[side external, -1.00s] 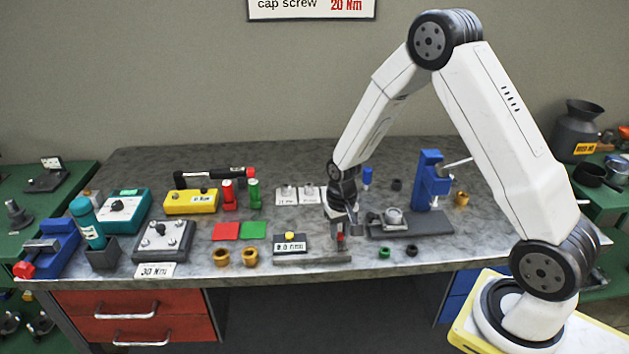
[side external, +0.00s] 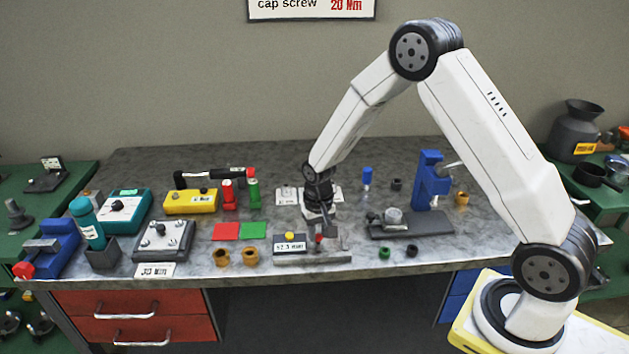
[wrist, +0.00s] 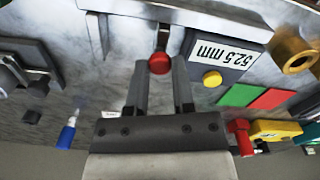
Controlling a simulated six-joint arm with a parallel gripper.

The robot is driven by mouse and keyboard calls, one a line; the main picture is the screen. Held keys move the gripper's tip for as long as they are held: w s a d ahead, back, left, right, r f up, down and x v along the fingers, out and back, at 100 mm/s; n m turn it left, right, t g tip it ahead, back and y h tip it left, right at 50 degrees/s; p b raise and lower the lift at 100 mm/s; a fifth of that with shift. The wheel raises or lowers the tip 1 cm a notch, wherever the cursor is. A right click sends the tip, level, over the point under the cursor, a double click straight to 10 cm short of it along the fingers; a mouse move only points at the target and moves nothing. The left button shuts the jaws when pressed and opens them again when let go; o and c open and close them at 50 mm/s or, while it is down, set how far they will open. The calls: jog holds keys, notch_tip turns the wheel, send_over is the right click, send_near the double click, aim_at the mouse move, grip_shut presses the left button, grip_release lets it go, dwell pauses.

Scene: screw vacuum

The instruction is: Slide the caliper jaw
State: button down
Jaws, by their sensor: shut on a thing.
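The caliper is a grey metal beam (side external: 312,259) near the bench's front edge; its bar (wrist: 225,14) also shows in the wrist view. Its display box (side external: 289,243) with a yellow button stands to the left of my gripper. In the wrist view the display (wrist: 222,52) reads 52.5 mm, upside down. The sliding jaw has a red knob (wrist: 159,64). My gripper (wrist: 159,72) is shut on this jaw, one finger on each side of the red knob. A grey fixed jaw (wrist: 97,34) stands apart from it, to the left in the wrist view.
Red (side external: 226,231) and green (side external: 253,230) pads and brass rings (side external: 221,257) lie to the left. A grey plate (side external: 430,226) with a round fixture is to the right, before a blue stand (side external: 431,180). A blue-handled tool (side external: 367,177) stands behind.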

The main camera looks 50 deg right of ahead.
aim_at(320, 238)
jog(key=shift+c, duration=2.3)
grip_release()
jog(key=shift+r, duration=0.15)
jog(key=shift+r, duration=3.8)
jog(key=shift+s+a+r, duration=0.15)
jog(key=shift+s+r, duration=0.1)
jog(key=shift+s, duration=0.1)
jog(key=s+a+r+n+t, duration=0.1)
jog(key=s+a+n, duration=0.1)
jog(key=s, duration=0.5)
jog(key=s+a+r+n+t, duration=0.1)
jog(key=s+a+r+n, duration=0.1)
jog(key=s, duration=0.6)
jog(key=shift+a+r+n+t, duration=0.2)
jog(key=shift+n+t, duration=0.1)
jog(key=shift+n, duration=0.4)
